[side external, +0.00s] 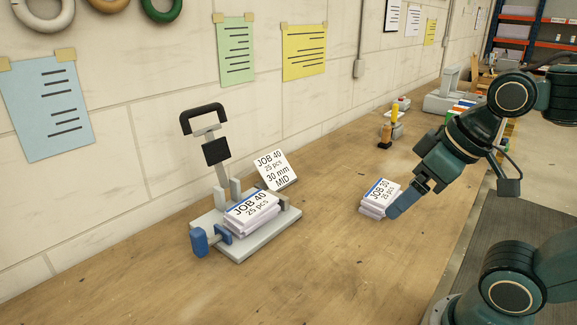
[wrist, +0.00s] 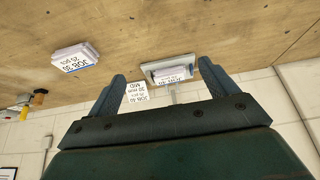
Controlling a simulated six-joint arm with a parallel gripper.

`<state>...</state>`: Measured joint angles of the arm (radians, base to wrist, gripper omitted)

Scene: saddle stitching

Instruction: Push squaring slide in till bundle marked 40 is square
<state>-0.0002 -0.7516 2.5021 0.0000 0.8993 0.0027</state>
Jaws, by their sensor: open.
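The bundle marked JOB 40 (side external: 250,208) lies on the grey base (side external: 262,248) of the stitcher, its sheets staggered and not square. The squaring slide (side external: 198,242), with a blue block handle, sits at the base's left end, beside the bundle. My gripper (side external: 400,212) is well to the right of the stitcher, open and empty. In the wrist view, the fingers of my gripper (wrist: 162,72) stand wide apart, with the JOB 40 bundle (wrist: 174,74) seen far off between them. The slide cannot be made out there.
A second bundle (side external: 379,196), which seems marked JOB 30, lies on the bench near my gripper in the picture. A JOB 40 card (side external: 275,170) reading 30 mm MID stands behind the base. The stitcher's black handle (side external: 202,118) rises above it. Bench front is clear.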

